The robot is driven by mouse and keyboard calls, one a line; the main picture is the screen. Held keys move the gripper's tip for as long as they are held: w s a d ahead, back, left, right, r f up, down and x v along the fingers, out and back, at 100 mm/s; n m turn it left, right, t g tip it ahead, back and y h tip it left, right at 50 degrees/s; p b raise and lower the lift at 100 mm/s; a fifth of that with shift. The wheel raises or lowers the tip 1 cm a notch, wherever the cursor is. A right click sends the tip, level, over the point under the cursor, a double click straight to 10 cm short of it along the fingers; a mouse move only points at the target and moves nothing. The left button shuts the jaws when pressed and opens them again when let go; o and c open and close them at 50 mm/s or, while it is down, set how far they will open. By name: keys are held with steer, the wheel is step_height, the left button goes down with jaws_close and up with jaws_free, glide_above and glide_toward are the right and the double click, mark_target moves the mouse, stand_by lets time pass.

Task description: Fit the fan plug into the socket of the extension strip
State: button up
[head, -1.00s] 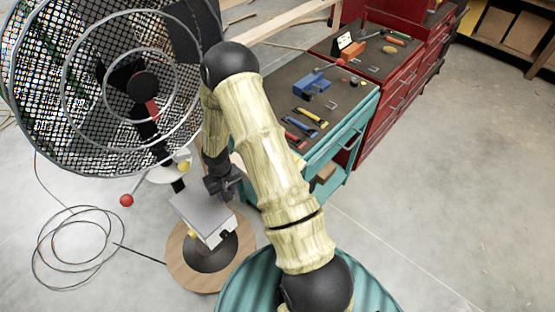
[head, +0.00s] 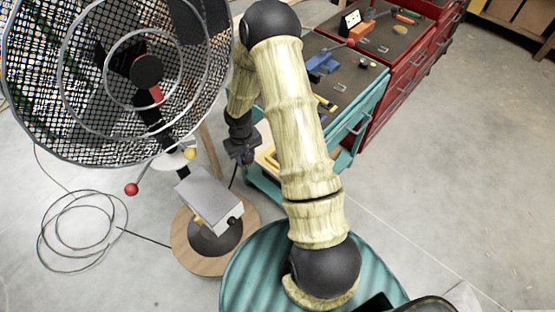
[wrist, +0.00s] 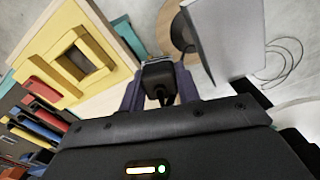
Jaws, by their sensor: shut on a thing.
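My gripper (head: 240,152) hangs below my forearm, between the fan and the teal cart. In the wrist view my gripper (wrist: 160,92) is shut on a small black plug (wrist: 158,76), held between its dark fingers. A thin black cord (head: 234,178) runs down below the gripper in the head view. The big fan (head: 147,78) with its mesh cage stands at the left. I cannot make out an extension strip for certain; a small white panel with dark spots (head: 351,19) stands on the red cabinet. The plug's front is hidden from me.
The teal cart (head: 376,103) carries tools and a yellow block with a square opening (wrist: 66,58). The red cabinet (head: 408,62) stands behind it. A grey box (head: 207,197) sits above the fan's round wooden base (head: 190,262). Coiled cable (head: 75,235) lies on the floor at left.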

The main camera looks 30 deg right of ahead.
mark_target(266, 157)
steer(key=s+d+r+n+b, duration=0.2)
steer(key=d+r+n, duration=0.1)
steer(key=d+r, duration=0.7)
steer(key=shift+s+d, duration=0.2)
steer(key=shift+d, duration=0.1)
steer(key=shift+f, duration=3.1)
steer(key=shift+f+p, duration=0.35)
steer(key=shift+f, duration=1.55)
